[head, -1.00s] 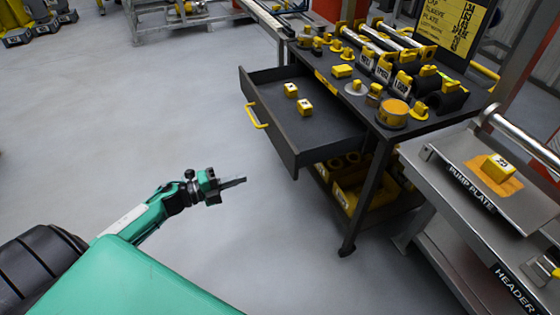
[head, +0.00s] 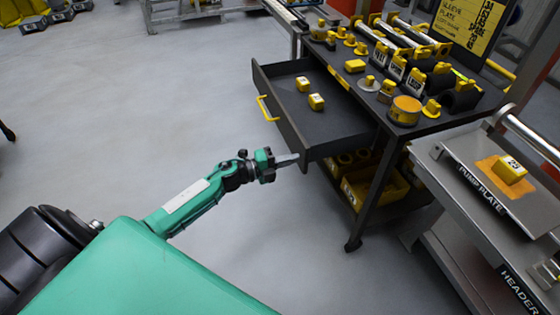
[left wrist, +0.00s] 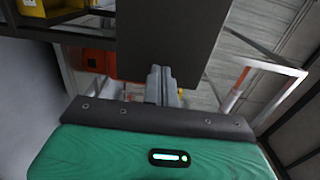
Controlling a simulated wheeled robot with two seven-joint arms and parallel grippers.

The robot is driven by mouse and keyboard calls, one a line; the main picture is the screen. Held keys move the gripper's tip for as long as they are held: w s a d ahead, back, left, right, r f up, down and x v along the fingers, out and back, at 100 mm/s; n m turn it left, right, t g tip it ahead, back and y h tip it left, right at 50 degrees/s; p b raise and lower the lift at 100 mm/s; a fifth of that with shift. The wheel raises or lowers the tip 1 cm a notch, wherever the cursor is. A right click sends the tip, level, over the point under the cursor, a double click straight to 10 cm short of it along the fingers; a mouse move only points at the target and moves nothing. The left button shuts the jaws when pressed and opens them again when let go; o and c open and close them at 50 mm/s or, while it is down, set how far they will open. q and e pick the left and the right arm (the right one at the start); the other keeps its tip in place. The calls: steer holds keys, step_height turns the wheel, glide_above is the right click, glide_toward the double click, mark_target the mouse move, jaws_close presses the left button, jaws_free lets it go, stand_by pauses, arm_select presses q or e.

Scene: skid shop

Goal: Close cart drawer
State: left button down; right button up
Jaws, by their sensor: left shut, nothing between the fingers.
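The cart drawer (head: 284,122) is pulled out to the left from the dark cart (head: 385,142). It has a yellow handle (head: 267,109) on its front and two small yellow blocks inside. My left gripper (head: 290,160) is shut and empty, its tips at the near lower corner of the drawer front in the head view. In the left wrist view the shut fingers (left wrist: 160,85) stand in front of a dark panel (left wrist: 165,40) that looks like the drawer; I cannot tell whether they touch it. My right gripper is not in view.
The cart top holds yellow-capped parts and rollers, with a yellow bin (head: 372,188) on its lower shelf. A steel stand (head: 455,200) with a pump plate is close on the right. The grey floor (head: 160,110) left of the drawer is clear.

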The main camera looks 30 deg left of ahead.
arm_select(q)
steer(key=shift+w+d, duration=0.1)
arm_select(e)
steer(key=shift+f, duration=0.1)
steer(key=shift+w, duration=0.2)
arm_select(q)
glide_toward(349, 144)
steer(key=shift+b+x, duration=0.45)
steer(key=shift+x, duration=0.45)
steer(key=b+x, duration=0.1)
steer(key=x, duration=0.7)
steer(key=shift+b, duration=0.35)
steer(key=shift+x, duration=0.95)
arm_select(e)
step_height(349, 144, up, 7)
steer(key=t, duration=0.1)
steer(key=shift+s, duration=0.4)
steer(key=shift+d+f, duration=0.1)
